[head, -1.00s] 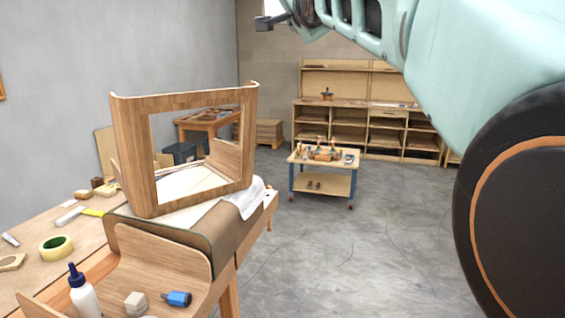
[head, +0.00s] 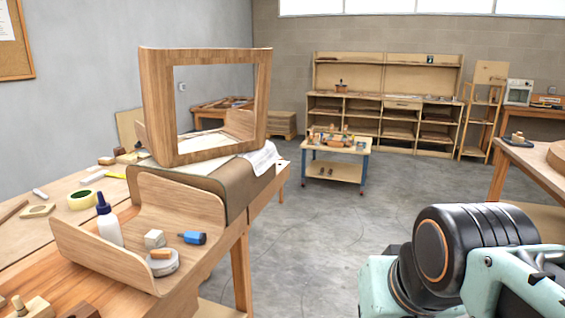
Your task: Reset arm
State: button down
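My arm shows at the lower right of the head view as a black rounded joint with mint-green links. It is well apart from the workbench on the left. My gripper is outside the view, so its fingers cannot be seen.
A wheeled cart (head: 335,171) stands ahead. Another table (head: 540,166) is at right. The middle floor is clear.

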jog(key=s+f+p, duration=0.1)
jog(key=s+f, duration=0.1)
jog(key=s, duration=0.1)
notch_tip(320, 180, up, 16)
jog(key=p, duration=1.6)
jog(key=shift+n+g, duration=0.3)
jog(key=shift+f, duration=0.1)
